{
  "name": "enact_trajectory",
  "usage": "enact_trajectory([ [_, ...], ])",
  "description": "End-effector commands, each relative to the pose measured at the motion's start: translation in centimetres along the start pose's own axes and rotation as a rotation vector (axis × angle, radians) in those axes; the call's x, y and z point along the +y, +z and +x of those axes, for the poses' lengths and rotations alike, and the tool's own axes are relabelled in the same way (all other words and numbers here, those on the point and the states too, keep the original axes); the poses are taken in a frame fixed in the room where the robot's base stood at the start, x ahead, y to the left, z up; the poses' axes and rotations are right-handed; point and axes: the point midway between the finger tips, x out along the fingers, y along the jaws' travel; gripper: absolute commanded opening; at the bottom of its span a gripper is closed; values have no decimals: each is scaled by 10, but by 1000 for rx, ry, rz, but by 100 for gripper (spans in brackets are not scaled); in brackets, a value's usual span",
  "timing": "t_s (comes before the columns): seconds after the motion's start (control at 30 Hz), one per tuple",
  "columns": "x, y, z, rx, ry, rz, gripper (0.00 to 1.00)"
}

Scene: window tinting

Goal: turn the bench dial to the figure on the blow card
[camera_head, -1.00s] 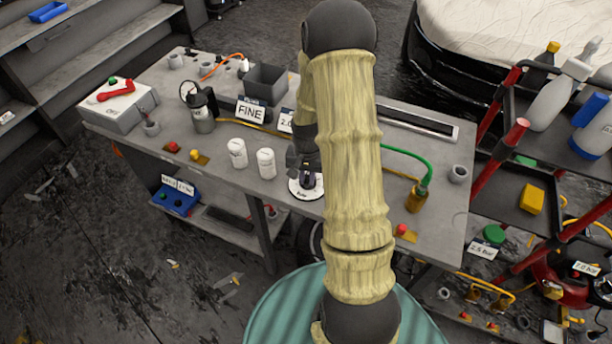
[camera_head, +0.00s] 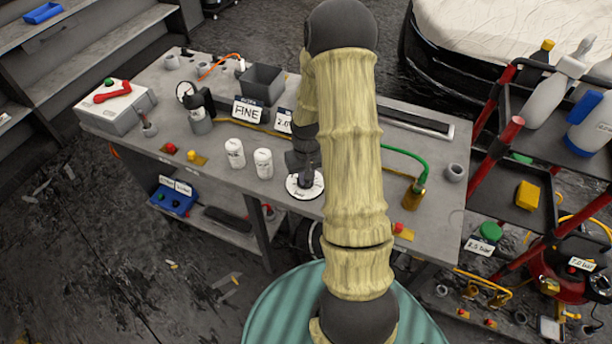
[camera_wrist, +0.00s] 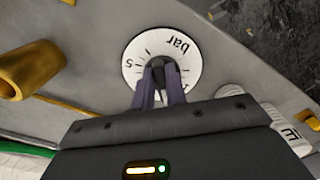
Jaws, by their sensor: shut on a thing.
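The bench dial is a white disc (camera_head: 305,187) with dark marks at the front of the bench. In the wrist view the dial face (camera_wrist: 185,60) shows "bar" and a "5", with other figures hidden behind my fingers. My gripper (camera_wrist: 159,88) is shut on the dial's dark knob (camera_wrist: 158,66). In the head view my gripper (camera_head: 304,172) points down over the dial. Cards on the bench read "FINE" (camera_head: 248,111) and, partly hidden by my arm, "2.0" (camera_head: 284,119). I cannot tell which figure the knob points at.
Two white canisters (camera_head: 235,153) (camera_head: 263,163) stand left of the dial. A grey bin (camera_head: 262,84) is behind the cards. A brass fitting (camera_head: 416,190) with a green hose is to the right. A red-framed cart (camera_head: 500,150) stands at the bench's right.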

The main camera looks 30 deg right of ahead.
Motion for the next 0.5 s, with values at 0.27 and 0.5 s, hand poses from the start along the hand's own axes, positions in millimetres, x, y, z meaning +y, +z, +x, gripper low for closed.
enact_trajectory([
  [0.27, 0, -1, -1, 4, 0, 1, 31],
  [0.5, 0, 0, 0, 2, 0, 2, 35],
])
